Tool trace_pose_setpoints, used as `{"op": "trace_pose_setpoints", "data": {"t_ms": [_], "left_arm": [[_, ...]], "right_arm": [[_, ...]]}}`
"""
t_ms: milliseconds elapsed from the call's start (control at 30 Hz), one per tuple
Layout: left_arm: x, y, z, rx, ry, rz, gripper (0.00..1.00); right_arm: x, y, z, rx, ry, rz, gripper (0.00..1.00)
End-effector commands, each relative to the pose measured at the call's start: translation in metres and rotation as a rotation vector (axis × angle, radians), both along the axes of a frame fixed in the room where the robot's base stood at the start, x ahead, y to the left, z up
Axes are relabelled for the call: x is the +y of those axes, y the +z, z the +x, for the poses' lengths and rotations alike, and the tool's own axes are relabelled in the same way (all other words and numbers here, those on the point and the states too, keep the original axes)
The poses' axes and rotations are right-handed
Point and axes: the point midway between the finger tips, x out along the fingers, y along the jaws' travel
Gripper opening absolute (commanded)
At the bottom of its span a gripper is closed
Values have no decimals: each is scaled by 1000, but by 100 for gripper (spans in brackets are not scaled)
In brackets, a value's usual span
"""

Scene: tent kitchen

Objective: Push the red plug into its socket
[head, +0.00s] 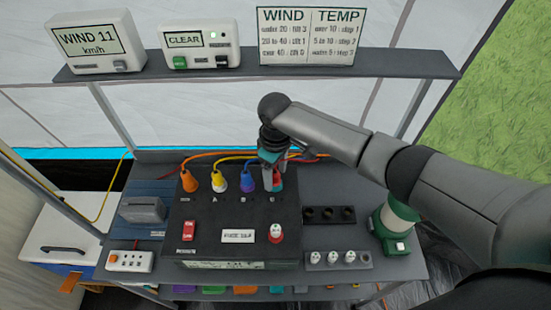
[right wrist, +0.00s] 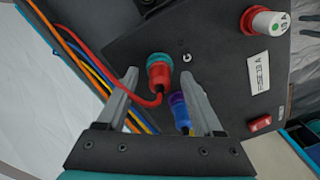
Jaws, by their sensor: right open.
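The red plug (head: 278,183) stands at the position marked C, at the right end of the row on the black box (head: 208,225). In the right wrist view the red plug (right wrist: 160,75) has a teal ring at its far end, and its red cord runs off to the upper left. My right gripper (head: 271,178) is over it. The open fingers (right wrist: 161,82) are on either side of the red plug, with gaps between. The socket under the plug is hidden, so I cannot tell how deep the plug sits. My left gripper is not in view.
A red-and-white knob (head: 276,233) and a red switch (head: 189,230) are nearer. A shelf (head: 300,65) spans above. A green-and-white canister (head: 396,225) stands right.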

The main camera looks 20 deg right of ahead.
Motion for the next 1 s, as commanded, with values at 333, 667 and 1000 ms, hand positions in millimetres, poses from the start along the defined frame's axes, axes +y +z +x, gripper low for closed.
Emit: {"op": "trace_pose_setpoints", "data": {"t_ms": [333, 667, 1000], "left_arm": [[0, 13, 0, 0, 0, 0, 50], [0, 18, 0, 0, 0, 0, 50], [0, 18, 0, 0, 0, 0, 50]], "right_arm": [[0, 73, 2, -7, 1, 2, 68], [0, 136, 1, -4, 0, 2, 68], [0, 148, 1, -2, -1, 1, 68]]}}
